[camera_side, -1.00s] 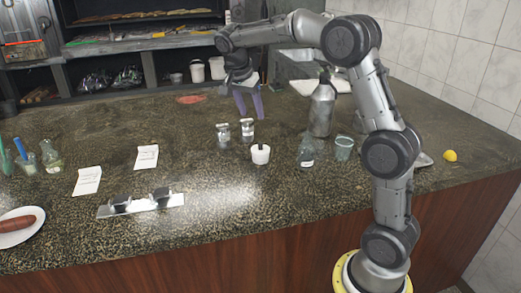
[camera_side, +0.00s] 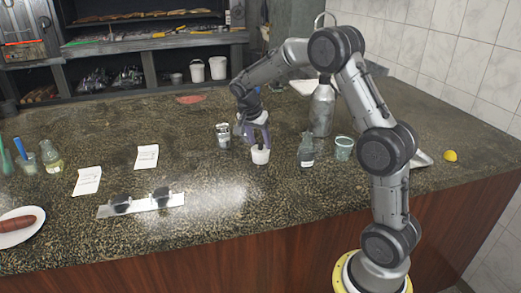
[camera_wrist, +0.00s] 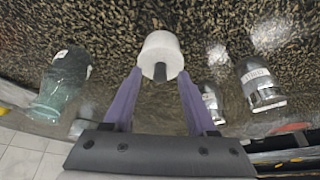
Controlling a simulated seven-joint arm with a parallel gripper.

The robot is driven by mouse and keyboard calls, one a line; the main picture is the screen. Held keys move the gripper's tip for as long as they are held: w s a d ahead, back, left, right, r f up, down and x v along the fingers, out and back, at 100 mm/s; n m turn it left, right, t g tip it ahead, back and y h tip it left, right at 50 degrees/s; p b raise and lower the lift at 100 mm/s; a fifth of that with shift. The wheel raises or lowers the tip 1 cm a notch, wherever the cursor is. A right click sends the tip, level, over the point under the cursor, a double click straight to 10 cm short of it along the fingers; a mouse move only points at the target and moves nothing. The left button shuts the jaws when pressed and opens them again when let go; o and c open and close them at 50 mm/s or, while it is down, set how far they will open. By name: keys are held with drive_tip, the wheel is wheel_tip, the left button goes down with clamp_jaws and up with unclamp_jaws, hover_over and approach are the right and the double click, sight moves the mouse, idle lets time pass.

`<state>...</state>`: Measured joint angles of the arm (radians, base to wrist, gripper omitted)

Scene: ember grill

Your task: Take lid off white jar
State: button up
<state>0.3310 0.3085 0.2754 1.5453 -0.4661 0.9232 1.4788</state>
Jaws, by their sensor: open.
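The white jar (camera_side: 260,155) stands upright on the counter. It also shows in the wrist view (camera_wrist: 162,45), where a dark knob or handle (camera_wrist: 160,72) sticks out from its top; whether this belongs to a lid is hard to tell. My gripper (camera_side: 258,141) is just above the jar, pointing down, with its purple fingers on either side of the jar's top. In the wrist view the open fingers (camera_wrist: 158,75) flank the dark knob, with gaps visible on both sides. The fingers hide the jar's top in the side view.
A glass bottle (camera_side: 306,150), a glass cup (camera_side: 343,148) and a tall grey bottle (camera_side: 321,108) stand to the right.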

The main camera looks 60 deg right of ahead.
drive_tip(key=shift+f, duration=0.1)
clamp_jaws()
idle(0.5)
